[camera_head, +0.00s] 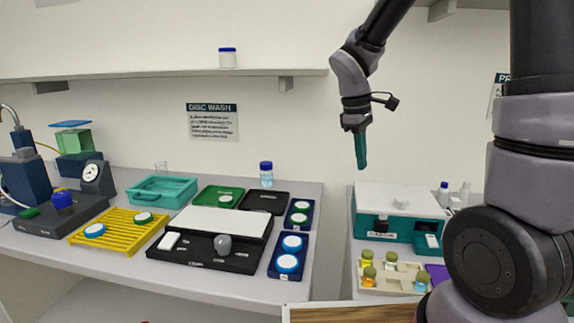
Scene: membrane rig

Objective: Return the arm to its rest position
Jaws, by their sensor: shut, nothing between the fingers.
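My gripper (361,152) hangs pointing down in the air, right of the picture's middle, in front of the white wall. Its green fingers are together with nothing between them. My arm reaches in from the upper right. The gripper is above and to the left of the white-topped teal machine (398,228) and touches nothing.
The left bench (120,282) holds a yellow rack (118,232), a teal tray (162,190), a black board (205,252) and navy trays with discs (288,256). A beige vial rack (393,276) stands on the right bench. A wall shelf (160,74) runs left of my gripper.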

